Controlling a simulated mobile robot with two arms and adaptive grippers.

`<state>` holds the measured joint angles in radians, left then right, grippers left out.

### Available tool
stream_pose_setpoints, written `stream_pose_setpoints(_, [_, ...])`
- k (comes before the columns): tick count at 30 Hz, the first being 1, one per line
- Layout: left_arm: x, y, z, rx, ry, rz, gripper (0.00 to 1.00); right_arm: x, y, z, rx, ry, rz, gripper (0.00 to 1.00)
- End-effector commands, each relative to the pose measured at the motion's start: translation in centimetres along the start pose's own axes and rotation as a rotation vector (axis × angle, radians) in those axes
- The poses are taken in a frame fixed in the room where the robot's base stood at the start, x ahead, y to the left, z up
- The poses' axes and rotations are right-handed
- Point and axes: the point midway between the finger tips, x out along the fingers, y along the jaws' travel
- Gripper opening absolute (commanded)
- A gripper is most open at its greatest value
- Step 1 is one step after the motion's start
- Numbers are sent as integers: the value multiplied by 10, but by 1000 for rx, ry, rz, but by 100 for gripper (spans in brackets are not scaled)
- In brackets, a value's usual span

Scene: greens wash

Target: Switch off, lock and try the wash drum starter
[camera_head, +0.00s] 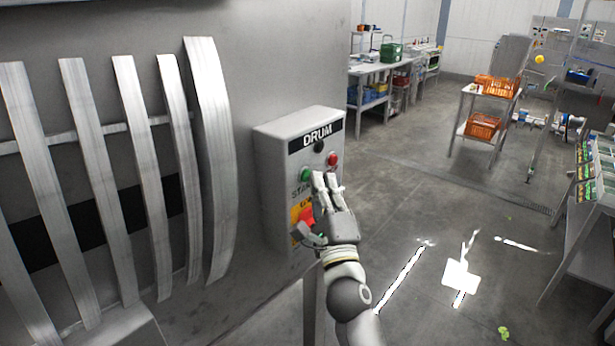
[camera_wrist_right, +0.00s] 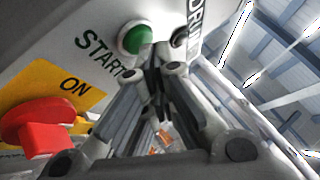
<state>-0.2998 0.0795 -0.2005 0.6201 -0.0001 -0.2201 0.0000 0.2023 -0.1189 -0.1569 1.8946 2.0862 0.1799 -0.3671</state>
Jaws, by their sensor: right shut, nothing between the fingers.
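The wash drum starter is a grey box (camera_head: 275,180) labelled DRUM on the machine's side. It has a green START button (camera_head: 306,174), a red button (camera_head: 333,159) and a small black round part (camera_head: 319,146). Below is a red switch handle (camera_head: 306,214) on a yellow plate; the wrist view shows the handle (camera_wrist_right: 45,128) beside the word ON. Its exact setting is unclear. My right gripper (camera_head: 323,180) is shut and empty in front of the box. In the wrist view its fingertips (camera_wrist_right: 160,68) lie close to the green button (camera_wrist_right: 135,38); contact cannot be told.
Curved metal slats (camera_head: 130,170) of the machine stand left of the box. Open floor (camera_head: 420,190) lies to the right. Beyond are a cart with orange crates (camera_head: 482,126), a workbench (camera_head: 372,68) and a table (camera_head: 585,245) at the right edge.

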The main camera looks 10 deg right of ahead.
Motion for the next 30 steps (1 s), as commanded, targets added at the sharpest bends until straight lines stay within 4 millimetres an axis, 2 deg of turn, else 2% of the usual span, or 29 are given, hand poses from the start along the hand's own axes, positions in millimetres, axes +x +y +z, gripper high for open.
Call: stream_pose_setpoints(30, [1, 0, 0, -1, 0, 0, 0, 5, 2, 4, 0, -2, -1, 0])
